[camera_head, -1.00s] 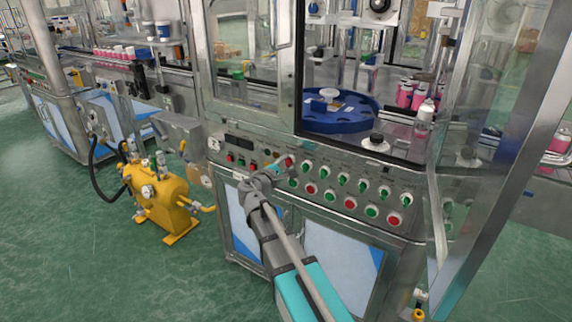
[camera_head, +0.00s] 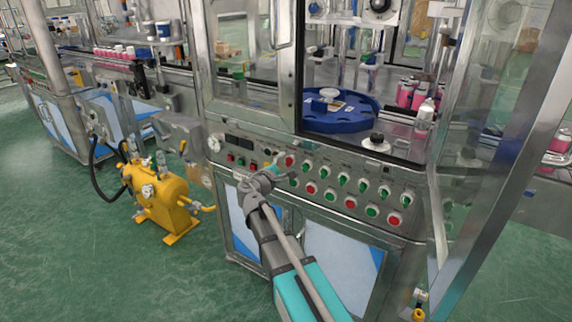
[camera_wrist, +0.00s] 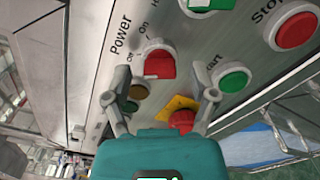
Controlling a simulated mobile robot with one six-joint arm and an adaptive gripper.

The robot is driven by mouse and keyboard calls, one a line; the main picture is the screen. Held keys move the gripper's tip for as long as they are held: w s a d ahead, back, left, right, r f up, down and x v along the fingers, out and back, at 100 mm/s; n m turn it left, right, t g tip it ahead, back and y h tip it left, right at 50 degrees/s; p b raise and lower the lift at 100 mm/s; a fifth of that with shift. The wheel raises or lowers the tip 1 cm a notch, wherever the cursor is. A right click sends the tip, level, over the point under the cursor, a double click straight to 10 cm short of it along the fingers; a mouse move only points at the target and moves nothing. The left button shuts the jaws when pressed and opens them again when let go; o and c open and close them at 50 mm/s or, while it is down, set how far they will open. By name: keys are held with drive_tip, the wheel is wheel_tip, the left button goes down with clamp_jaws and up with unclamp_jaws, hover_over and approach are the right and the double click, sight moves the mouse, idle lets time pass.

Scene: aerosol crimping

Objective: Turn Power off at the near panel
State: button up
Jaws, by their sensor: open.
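The near panel (camera_head: 330,185) is a grey metal strip with rows of red and green controls. In the wrist view, the red Power knob (camera_wrist: 158,63) sits in a pale round collar beside the printed word "Power", with "On" marked near it. The knob's exact setting is hard to read. A red knob at the panel's upper left (camera_head: 289,160) in the head view looks like the same one. My gripper (camera_wrist: 167,84) is open and empty, its fingers spread to either side and just short of the Power knob. In the head view my gripper (camera_head: 270,173) is close to the panel's left part.
A yellow pump unit (camera_head: 160,197) stands on the floor at left.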

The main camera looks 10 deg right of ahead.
drive_tip(key=v, duration=1.1)
drive_tip(key=shift+s+a, duration=0.15)
drive_tip(key=shift+s, duration=0.05)
drive_tip(key=s+d+f+m+g+y, duration=0.3)
drive_tip(key=s+d+f+m+g, duration=0.5)
drive_tip(key=f, duration=0.3)
drive_tip(key=s+f+m+g+y, duration=0.5)
drive_tip(key=s+f+m+y, duration=0.25)
drive_tip(key=s+y, duration=0.25)
wheel_tip(320, 180, up, 23)
drive_tip(key=p, duration=2.3)
drive_tip(key=shift+a, duration=0.25)
